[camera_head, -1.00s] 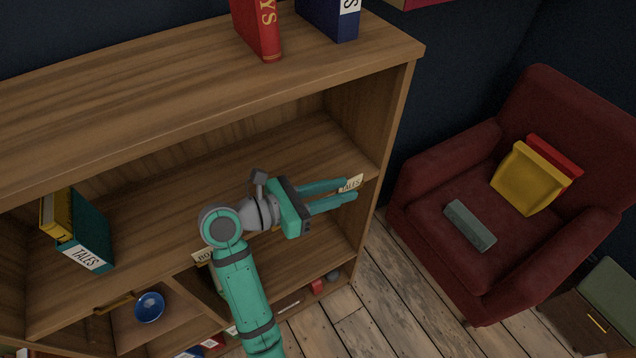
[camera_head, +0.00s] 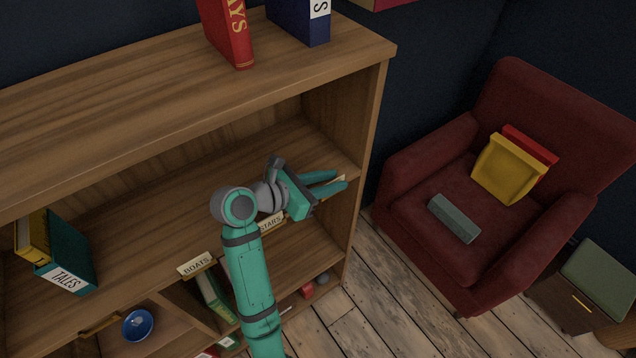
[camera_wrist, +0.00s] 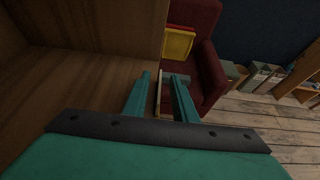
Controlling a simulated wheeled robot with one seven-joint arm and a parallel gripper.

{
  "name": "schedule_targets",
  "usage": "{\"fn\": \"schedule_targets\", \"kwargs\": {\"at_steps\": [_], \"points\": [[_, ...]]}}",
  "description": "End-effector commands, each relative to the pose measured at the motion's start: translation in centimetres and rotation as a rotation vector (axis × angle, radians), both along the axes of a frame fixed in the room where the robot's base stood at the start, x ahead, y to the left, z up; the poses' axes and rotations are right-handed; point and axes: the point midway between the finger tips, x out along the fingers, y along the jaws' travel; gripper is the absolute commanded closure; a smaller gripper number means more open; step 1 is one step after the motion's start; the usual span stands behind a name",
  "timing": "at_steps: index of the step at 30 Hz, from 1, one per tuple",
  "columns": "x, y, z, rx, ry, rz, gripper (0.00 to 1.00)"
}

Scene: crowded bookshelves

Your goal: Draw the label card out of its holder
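The label card (camera_wrist: 158,92) shows edge-on in the wrist view as a thin pale strip between my fingers, with a gap on each side. In the head view only a sliver of this card (camera_head: 342,179) shows between the fingertips, at the right end of the shelf's front edge; its lettering is hidden now. My gripper (camera_wrist: 163,80) is open around the card and not visibly touching it. The holder at the card's base cannot be made out clearly.
Other label cards, BOATS (camera_head: 195,265) and STARS (camera_head: 271,223), sit along the same shelf edge (camera_head: 120,295). The bookcase's right side panel (camera_head: 367,150) stands close to my fingertips. A red armchair (camera_head: 455,265) is beyond it. The shelf behind my gripper is mostly clear.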

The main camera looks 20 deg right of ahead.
Motion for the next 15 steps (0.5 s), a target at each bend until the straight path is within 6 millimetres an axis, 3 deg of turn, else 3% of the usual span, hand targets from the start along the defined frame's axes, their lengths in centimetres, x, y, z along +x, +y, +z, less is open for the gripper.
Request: {"fn": "schedule_targets", "kwargs": {"at_steps": [6,15], "points": [[0.43,-1.20,-0.53,0.000,0.000,0.001,0.75],[0.47,-1.30,-0.58,0.000,0.000,0.001,0.75]]}}
